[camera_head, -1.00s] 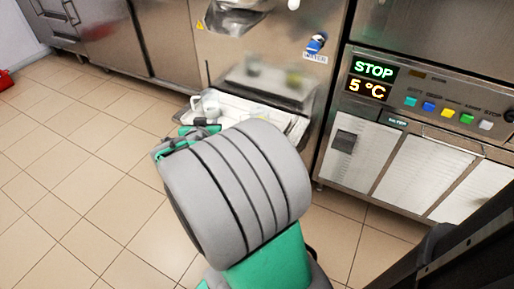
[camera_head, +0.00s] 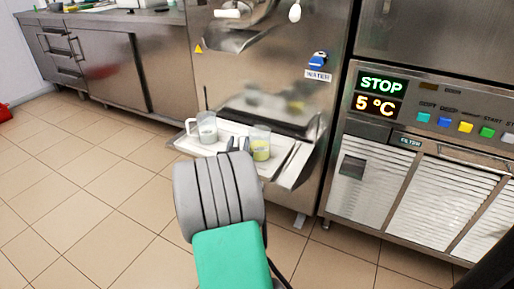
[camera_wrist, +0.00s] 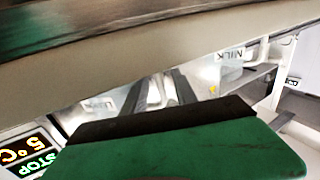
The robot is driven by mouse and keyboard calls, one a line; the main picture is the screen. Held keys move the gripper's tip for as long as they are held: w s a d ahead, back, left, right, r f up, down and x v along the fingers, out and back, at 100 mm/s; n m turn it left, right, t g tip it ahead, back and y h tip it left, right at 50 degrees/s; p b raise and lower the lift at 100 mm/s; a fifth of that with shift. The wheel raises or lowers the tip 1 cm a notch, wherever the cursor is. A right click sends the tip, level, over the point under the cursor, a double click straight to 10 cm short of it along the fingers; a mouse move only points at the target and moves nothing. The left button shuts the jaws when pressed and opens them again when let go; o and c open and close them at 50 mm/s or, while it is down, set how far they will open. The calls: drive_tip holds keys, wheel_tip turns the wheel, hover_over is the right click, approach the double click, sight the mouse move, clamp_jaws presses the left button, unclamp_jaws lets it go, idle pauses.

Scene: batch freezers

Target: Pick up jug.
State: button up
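A clear jug (camera_head: 207,129) with a white handle on its left stands upright on the steel tray (camera_head: 180,145) in front of the machine, in the head view. A second clear vessel (camera_head: 261,147) with yellow-green contents stands to its right on the same tray. My gripper (camera_head: 239,145) shows as two dark, slightly separated tips between the two vessels in the picture, and it looks empty. Whether it touches either is unclear.
The steel machine (camera_head: 275,90) rises behind the tray, with a blue WATER tap (camera_head: 318,60). A unit with a STOP display (camera_head: 382,85) stands at the right. Steel cabinets (camera_head: 100,65) line the back left. The tiled floor (camera_head: 90,190) is open at the left.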

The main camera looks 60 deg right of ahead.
drive_tip(key=shift+s+a+r, duration=0.1)
drive_tip(key=shift+c, duration=1.3)
clamp_jaws()
